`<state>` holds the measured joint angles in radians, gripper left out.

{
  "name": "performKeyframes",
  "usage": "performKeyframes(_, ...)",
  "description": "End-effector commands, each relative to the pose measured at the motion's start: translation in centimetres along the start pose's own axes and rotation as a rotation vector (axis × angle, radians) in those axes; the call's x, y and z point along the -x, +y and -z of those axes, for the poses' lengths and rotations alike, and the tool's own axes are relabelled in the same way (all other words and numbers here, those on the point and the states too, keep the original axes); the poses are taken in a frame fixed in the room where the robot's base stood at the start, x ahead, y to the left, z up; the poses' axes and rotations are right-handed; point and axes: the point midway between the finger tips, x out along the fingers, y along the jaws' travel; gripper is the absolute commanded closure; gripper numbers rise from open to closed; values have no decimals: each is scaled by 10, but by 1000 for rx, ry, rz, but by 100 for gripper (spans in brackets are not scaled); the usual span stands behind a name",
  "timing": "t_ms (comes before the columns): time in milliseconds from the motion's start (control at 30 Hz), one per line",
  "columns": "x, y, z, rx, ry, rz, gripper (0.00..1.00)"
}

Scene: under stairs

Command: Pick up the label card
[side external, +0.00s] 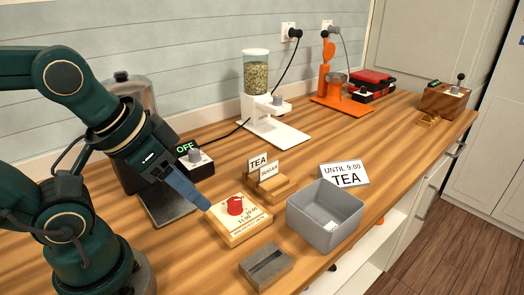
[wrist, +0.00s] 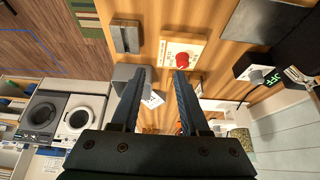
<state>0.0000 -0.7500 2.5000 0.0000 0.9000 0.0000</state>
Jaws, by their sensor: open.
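Two white label cards, one marked TEA (side external: 258,161) and one marked SUGAR (side external: 269,171), stand upright in a stepped wooden holder (side external: 276,187) in the side view. Which one is the task's card I cannot tell. My gripper (side external: 204,203) is open and empty, above the counter to the left of the holder, close to a wooden board with a red knob (side external: 235,205). In the wrist view my open fingers (wrist: 162,72) point towards the board (wrist: 165,52). A white card-like piece (wrist: 153,99) shows between them; I cannot tell which one it is.
A grey bin (side external: 298,217) with a small white piece inside stands right of the board. A tent sign reading UNTIL 9:00 TEA (side external: 344,174) stands behind it. A slotted grey block (side external: 266,265) lies in front. A dispenser (side external: 258,110) stands at the back.

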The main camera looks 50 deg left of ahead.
Motion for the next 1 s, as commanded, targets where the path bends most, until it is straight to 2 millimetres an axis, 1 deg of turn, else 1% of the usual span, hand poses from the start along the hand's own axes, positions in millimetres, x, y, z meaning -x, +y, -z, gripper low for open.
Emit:
performKeyframes(167,0,0,0,-6,0,0,55)
performKeyframes(267,1,1,4,-47,16,-4,55)
performKeyframes(400,11,5,41,-136,99,-22,55)
performKeyframes(567,9,1,83,-186,124,-22,55)
performKeyframes(667,0,-7,111,-202,127,-18,55)
performKeyframes(700,-5,-12,123,-206,125,-14,55)
performKeyframes(767,-15,-21,139,-209,122,-9,55)
performKeyframes(800,-22,-27,149,-209,116,-6,55)
performKeyframes(867,-35,-38,163,-205,108,-1,55)
performKeyframes(900,-45,-46,170,-200,99,2,55)
performKeyframes(967,-60,-60,180,-189,85,6,55)
performKeyframes(1000,-71,-69,185,-178,74,9,55)
